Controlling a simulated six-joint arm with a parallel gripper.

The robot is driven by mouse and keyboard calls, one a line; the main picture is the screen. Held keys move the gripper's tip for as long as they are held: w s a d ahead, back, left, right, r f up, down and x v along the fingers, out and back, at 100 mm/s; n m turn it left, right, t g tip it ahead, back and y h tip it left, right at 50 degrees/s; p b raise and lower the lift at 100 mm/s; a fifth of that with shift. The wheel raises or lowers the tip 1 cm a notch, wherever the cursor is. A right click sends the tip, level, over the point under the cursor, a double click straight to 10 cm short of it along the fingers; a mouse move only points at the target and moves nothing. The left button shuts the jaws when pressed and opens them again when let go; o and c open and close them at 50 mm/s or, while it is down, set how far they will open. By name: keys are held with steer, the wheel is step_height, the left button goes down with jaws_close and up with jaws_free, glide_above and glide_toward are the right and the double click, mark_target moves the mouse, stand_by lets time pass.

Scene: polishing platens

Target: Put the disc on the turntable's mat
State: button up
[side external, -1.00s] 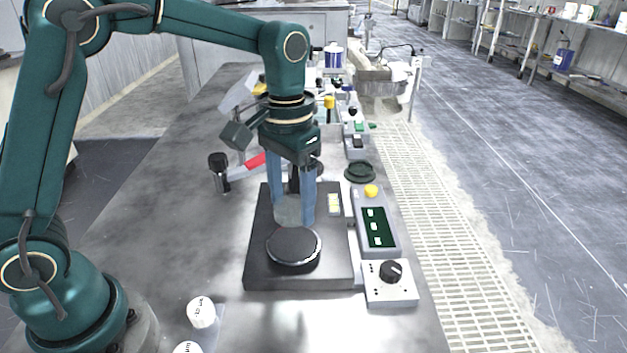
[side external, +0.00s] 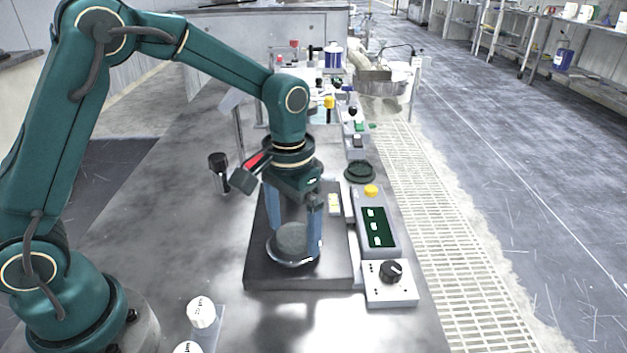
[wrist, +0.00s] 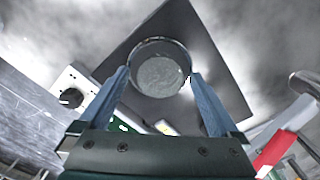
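The disc (side external: 292,238) is a flat grey round piece, lying level on the turntable's mat. It also shows in the wrist view (wrist: 159,77), near the middle of the dark round turntable. The turntable (side external: 290,263) shows its dark, shiny rim around the disc, and most of its mat is covered. My gripper (side external: 293,243) points down over it, one blue finger on each side of the disc. In the wrist view my gripper (wrist: 160,74) has its fingers spread, with slim gaps seen beside the disc, so it looks open.
The turntable stands on a dark square base (side external: 300,280). To its right are a control panel (side external: 376,227) with a yellow button and a white knob box (side external: 390,282). A black-capped bottle (side external: 220,172) stands behind left. White-capped jars (side external: 201,312) stand in front.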

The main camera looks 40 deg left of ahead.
mark_target(294, 233)
steer(key=shift+r, duration=0.15)
step_height(294, 233, up, 11)
steer(key=s+a+t, duration=0.3)
steer(key=s+t, duration=0.2)
steer(key=s, duration=0.9)
steer(key=shift+f+t, duration=0.3)
steer(key=shift+f, duration=0.15)
